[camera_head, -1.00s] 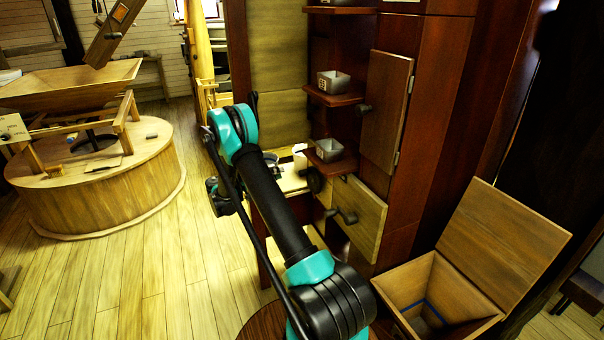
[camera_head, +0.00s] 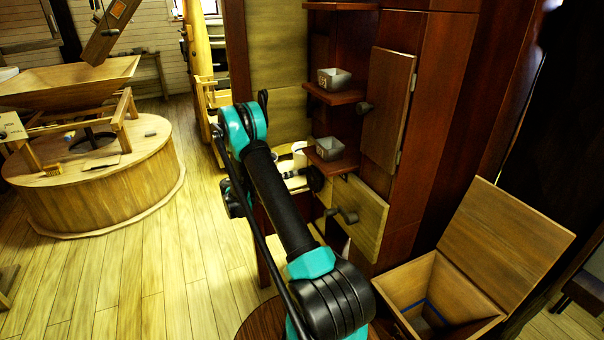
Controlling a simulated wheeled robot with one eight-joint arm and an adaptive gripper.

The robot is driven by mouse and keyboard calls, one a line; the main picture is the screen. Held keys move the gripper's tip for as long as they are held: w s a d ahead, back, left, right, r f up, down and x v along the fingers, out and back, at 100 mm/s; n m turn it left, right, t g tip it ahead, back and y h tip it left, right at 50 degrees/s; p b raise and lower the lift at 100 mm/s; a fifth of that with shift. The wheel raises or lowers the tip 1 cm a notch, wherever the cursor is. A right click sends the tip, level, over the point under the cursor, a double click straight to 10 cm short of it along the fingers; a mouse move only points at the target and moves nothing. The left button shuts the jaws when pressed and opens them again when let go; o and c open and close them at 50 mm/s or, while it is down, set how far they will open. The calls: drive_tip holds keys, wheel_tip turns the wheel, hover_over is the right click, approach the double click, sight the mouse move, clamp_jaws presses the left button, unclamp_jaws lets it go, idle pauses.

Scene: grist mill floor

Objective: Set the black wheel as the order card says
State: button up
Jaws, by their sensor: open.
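A black wheel (camera_head: 315,178), small and round, sits low at the side of the dark red cabinet, just right of my arm. Its markings are too small to read. My arm folds down in front of it. What looks like the end of my gripper (camera_head: 290,174) shows between the arm and the wheel, mostly hidden by my own black link. It is open, close to the wheel in the picture; I cannot tell whether it touches. A pale card (camera_head: 11,127) with small dark writing stands at the left edge; I cannot read it or tell if it is the order card.
Grey tins sit on the upper shelf (camera_head: 333,97) and lower shelf (camera_head: 331,160). A hinged wooden door (camera_head: 388,110) and a panel with a dark crank handle (camera_head: 364,215) are beside them. An open wooden bin (camera_head: 405,285) stands front right. The floor (camera_head: 130,280) at left is clear.

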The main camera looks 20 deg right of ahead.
sight(302, 172)
drive_tip(key=shift+d, duration=3.05)
clamp_jaws()
